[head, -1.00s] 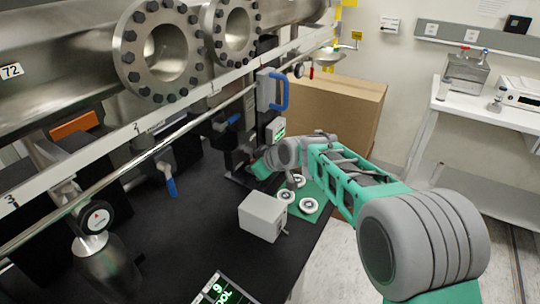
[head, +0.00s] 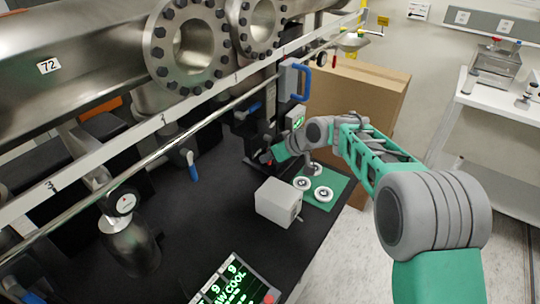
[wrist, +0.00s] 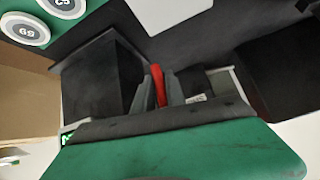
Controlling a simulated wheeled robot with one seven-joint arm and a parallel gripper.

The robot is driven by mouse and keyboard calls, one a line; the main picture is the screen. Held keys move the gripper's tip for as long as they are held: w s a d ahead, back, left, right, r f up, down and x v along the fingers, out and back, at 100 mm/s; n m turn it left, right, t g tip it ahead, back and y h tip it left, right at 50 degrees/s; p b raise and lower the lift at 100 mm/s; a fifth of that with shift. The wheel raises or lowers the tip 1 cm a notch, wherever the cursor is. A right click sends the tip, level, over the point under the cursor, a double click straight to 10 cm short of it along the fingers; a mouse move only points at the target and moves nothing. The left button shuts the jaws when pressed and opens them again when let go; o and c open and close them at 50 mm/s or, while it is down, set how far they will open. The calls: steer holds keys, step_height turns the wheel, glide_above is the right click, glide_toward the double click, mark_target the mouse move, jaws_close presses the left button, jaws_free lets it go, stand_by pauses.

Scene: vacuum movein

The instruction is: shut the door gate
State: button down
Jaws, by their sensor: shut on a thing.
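My gripper (head: 268,156) reaches in from the right to the dark upright fixture on the black bench, below the blue handle (head: 301,82). In the wrist view its two grey fingers (wrist: 159,80) are closed around a narrow red lever (wrist: 158,84). In the head view the lever is mostly hidden, with only a small red spot showing near the fingers. I take the fixture to be the door gate, but its panel and how far it stands open cannot be made out. A dark block (wrist: 103,80) stands beside the fingers in the wrist view.
A grey box (head: 278,202) and white round discs (head: 322,194) on a green mat (head: 340,186) lie in front of my gripper. A steel pipe with flanges (head: 190,45) and a long rail run above. A cardboard box (head: 365,95) stands behind.

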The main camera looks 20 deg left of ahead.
steer(key=shift+s+a+f, duration=0.2)
steer(key=shift+s, duration=0.15)
steer(key=c, duration=1.4)
jaws_free()
steer(key=shift+s, duration=0.15)
steer(key=shift+c, duration=0.2)
steer(key=shift+r, duration=0.1)
steer(key=shift+w+d, duration=0.15)
steer(key=shift+w, duration=0.05)
steer(key=b+v, duration=0.1)
steer(key=v, duration=0.6)
steer(key=shift+d+r+b, duration=0.25)
steer(key=shift+r+b, duration=0.05)
steer(key=shift+b, duration=0.05)
steer(key=shift+s, duration=0.1)
